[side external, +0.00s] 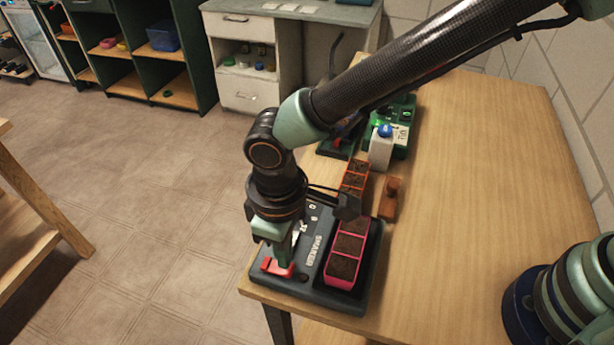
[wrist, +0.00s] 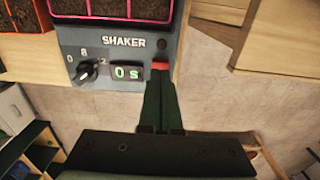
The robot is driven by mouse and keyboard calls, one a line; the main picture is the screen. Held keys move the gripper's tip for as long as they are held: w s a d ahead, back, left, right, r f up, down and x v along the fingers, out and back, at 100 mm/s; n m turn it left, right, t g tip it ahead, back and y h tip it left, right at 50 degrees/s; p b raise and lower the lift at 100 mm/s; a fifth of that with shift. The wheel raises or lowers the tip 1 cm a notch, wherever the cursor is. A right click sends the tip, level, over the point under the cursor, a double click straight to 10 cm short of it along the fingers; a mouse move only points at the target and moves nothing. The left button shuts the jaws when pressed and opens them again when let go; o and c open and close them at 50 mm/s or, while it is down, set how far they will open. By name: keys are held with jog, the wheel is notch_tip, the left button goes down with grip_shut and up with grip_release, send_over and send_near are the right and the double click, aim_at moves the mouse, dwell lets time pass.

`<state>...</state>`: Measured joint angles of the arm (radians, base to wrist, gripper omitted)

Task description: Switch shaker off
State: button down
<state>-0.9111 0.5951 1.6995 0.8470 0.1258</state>
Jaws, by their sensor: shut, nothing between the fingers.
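The shaker (side external: 316,293) is a dark grey machine at the table's near left corner, with white SHAKER lettering. Its panel (wrist: 180,55) in the wrist view carries a black knob (wrist: 87,73) with numbers around it and a display (wrist: 127,73) reading "0 s" in green. A red switch part (side external: 270,265) sits at the panel's front edge; it also shows in the wrist view (wrist: 160,65). My gripper (side external: 281,263) is shut and empty, pointing down at the red part. Its fingertips (wrist: 160,74) hide some of it; I cannot tell whether they touch.
A pink-rimmed tray of soil cells (side external: 344,268) sits on the shaker, beside my gripper. Behind are an orange-rimmed tray (side external: 357,166), a brown wooden block (side external: 389,199) and a green device with a blue knob (side external: 385,131).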

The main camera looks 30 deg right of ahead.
jog(key=shift+f, duration=1)
dwell(0.6)
jog(key=shift+r, duration=3.5)
